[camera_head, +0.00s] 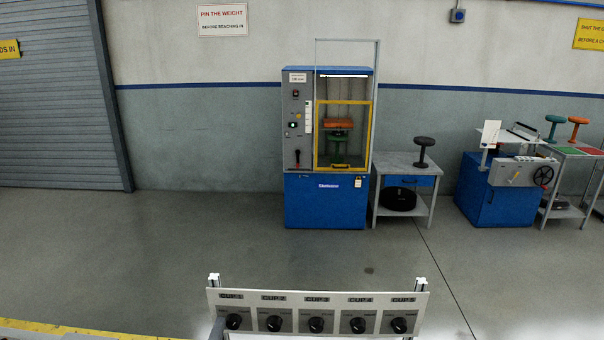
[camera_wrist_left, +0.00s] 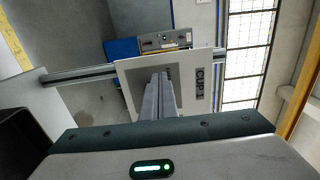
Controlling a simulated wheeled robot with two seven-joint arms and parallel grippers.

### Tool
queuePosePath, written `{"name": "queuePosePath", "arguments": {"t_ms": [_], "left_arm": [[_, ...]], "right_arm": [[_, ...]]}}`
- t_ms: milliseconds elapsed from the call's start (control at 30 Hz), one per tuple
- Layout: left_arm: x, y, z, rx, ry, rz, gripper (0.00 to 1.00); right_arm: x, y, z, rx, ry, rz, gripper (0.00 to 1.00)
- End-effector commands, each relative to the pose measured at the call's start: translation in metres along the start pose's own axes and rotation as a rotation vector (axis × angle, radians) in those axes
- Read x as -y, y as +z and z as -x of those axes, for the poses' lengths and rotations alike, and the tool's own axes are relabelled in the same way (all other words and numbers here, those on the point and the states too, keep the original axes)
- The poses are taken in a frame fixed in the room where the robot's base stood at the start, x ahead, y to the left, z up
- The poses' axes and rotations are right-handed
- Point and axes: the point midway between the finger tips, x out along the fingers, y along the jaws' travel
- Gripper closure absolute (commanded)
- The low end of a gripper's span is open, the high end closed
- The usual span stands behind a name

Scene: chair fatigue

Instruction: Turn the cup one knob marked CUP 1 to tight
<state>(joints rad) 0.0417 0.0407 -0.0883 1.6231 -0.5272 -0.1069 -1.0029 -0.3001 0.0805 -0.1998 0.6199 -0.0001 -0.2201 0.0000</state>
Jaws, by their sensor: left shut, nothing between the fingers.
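The white panel (camera_head: 317,299) at the bottom of the head view carries a row of black knobs under labels CUP 1 to CUP 5. The CUP 1 knob (camera_head: 234,321) is at the far left; its setting is too small to read. In the left wrist view, my left gripper (camera_wrist_left: 160,82) is shut and empty, its fingers pointing at the CUP 1 plate (camera_wrist_left: 201,84). The fingers cover the knob there, so I cannot tell whether they touch it. A grey part, likely of my left arm, shows beside the panel's left end in the head view. My right gripper is not in view.
A blue test machine (camera_head: 326,203) with a yellow-framed window stands against the back wall. A small table (camera_head: 394,164) with a dark stool-shaped piece is beside it. Another blue machine (camera_head: 486,206) stands further right. The floor behind the panel is clear.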

Motion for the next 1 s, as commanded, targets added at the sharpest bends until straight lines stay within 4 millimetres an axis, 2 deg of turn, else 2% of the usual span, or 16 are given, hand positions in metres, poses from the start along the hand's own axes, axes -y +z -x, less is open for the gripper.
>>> {"name": "queuePosePath", "arguments": {"t_ms": [33,467,1000], "left_arm": [[0.001,-0.0047,0.0001,-0.006,-0.002,0.003,1.0],[-0.0005,-0.0053,0.0006,-0.007,0.001,0.004,1.0],[0.0032,0.0044,0.0004,-0.003,0.001,0.002,1.0]], "right_arm": [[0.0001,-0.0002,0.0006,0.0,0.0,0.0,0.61],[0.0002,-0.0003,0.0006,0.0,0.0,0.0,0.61],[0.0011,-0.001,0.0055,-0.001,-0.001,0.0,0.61]]}}
